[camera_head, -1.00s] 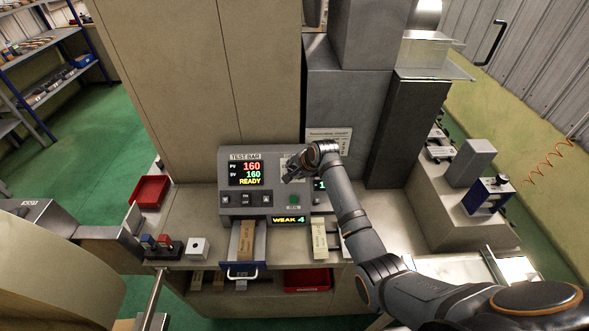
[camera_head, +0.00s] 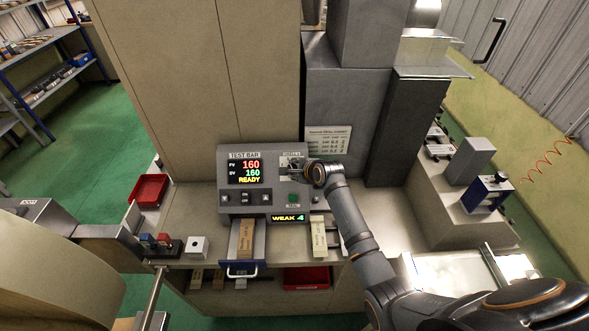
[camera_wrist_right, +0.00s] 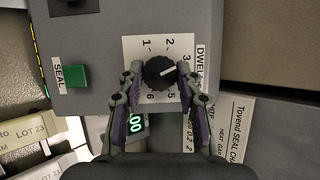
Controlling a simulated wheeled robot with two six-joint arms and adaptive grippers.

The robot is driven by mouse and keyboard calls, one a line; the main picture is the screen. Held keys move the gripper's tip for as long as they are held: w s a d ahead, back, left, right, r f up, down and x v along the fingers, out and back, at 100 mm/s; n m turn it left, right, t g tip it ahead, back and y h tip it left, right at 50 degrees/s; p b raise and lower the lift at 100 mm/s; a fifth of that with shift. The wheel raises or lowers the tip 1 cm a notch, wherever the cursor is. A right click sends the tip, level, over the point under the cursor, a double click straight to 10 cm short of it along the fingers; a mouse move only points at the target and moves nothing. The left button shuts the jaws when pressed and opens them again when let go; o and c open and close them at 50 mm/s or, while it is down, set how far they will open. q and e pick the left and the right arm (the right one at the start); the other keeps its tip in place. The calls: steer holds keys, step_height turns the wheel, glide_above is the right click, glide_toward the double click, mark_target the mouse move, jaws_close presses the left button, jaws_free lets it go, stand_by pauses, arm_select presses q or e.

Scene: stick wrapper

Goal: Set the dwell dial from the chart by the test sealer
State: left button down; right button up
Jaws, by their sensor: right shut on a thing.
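The test sealer (camera_head: 243,205) shows PV 160, SV 160 and READY, with WEAK 4 on a lower strip. My right gripper (camera_head: 290,170) is at the dwell dial on its panel. In the right wrist view my right gripper (camera_wrist_right: 160,90) has its fingers closed on either side of the black dwell dial (camera_wrist_right: 158,73). The dial's white pointer line points toward the 3 side of the scale; the 4 is hidden. The seal chart (camera_head: 328,140) is on the grey column behind, partly seen in the wrist view (camera_wrist_right: 232,135). My left gripper is out of view.
A green SEAL button (camera_wrist_right: 75,76) is beside the dial. A drawer (camera_head: 243,268) stands open under the sealer with a brown strip in it. A pale strip (camera_head: 319,237) lies to its right.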

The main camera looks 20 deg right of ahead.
stand_by(0.5)
steer(key=o, duration=1.1)
steer(key=shift+o, duration=0.2)
steer(key=shift+s, duration=0.1)
steer(key=v, duration=1.2)
